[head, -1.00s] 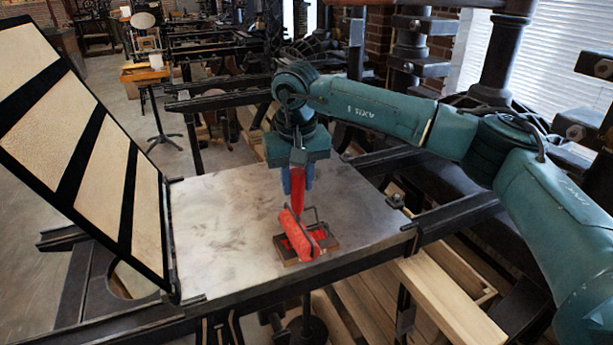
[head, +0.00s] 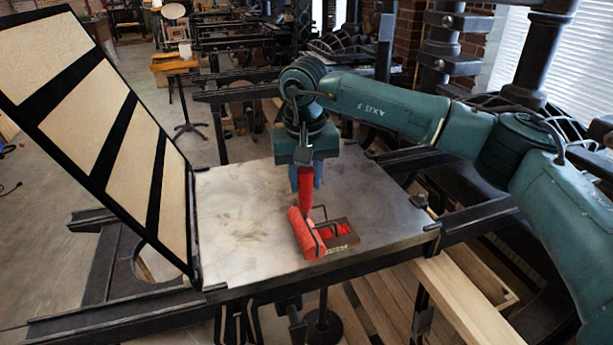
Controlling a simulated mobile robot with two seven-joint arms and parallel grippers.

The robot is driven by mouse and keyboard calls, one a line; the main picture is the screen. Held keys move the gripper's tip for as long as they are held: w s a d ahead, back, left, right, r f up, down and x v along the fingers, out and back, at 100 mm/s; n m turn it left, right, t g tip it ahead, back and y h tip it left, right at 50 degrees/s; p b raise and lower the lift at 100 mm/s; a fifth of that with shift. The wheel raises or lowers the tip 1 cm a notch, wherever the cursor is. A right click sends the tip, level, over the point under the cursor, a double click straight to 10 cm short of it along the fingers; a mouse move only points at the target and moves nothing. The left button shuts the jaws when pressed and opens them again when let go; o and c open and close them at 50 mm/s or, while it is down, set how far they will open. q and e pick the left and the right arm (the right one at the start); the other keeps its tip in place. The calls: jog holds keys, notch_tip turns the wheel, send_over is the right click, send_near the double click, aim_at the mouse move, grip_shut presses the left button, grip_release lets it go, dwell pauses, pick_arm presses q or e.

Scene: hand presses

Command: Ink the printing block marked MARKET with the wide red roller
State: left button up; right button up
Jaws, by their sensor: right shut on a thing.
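My right gripper (head: 305,180) points down above the metal press bed (head: 245,215), its blue fingers shut on the red handle of the roller. The wide red roller (head: 304,235) hangs tilted at the left side of a small printing block (head: 346,243), covering part of it in this view. I cannot tell whether the roller touches the block. The block lies flat on the bed; red shows on its top, and its lettering is too small to read. My left gripper is not in view.
A hinged frame with pale panels (head: 95,115) stands raised along the bed's left edge. The bed is clear left of and behind the roller. Dark rails run along the right, with wooden planks (head: 462,305) below at the front right.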

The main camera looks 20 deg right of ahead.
jog(key=shift+r+p, duration=0.65)
jog(key=shift+r, duration=1.9)
